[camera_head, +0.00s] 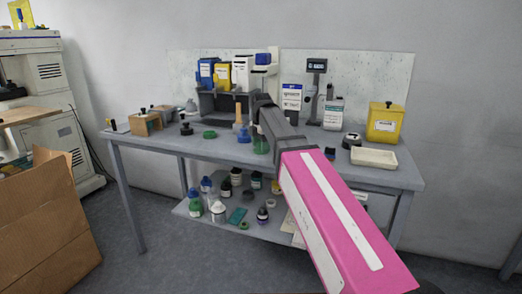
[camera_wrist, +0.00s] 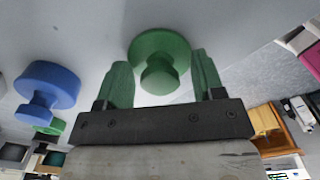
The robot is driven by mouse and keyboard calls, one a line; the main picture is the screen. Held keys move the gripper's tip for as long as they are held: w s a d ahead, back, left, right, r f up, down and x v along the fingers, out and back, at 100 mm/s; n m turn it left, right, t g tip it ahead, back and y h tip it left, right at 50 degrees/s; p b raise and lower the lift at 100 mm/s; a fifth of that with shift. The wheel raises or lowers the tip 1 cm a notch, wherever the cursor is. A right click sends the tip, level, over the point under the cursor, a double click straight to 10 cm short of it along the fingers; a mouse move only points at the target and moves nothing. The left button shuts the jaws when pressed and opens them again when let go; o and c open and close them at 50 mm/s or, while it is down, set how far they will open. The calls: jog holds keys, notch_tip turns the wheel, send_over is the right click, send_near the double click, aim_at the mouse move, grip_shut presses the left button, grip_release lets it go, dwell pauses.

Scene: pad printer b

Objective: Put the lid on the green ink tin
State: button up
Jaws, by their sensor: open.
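In the wrist view, a round green lid-like piece (camera_wrist: 160,45) with a smaller round knob (camera_wrist: 158,79) lies between the fingertips of my gripper (camera_wrist: 160,62). My gripper's green fingers are apart, with a visible gap on each side of the knob. Whether the piece sits on a tin is hidden. In the head view, a flat green round thing (camera_head: 209,134) lies on the bench, left of my gripper (camera_head: 253,140). It is too small to tell whether it is the tin or a lid. My arm hides part of the bench.
The wrist view shows a similar blue knobbed piece (camera_wrist: 45,86) to the left. A yellow container (camera_head: 385,122), a pale tray (camera_head: 374,158) and a dark round jar (camera_head: 351,140) stand on the bench (camera_head: 160,142) at right. Several bottles crowd the lower shelf.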

jog(key=shift+c, duration=0.3)
jog(key=c, duration=0.9)
jog(key=shift+c, duration=0.2)
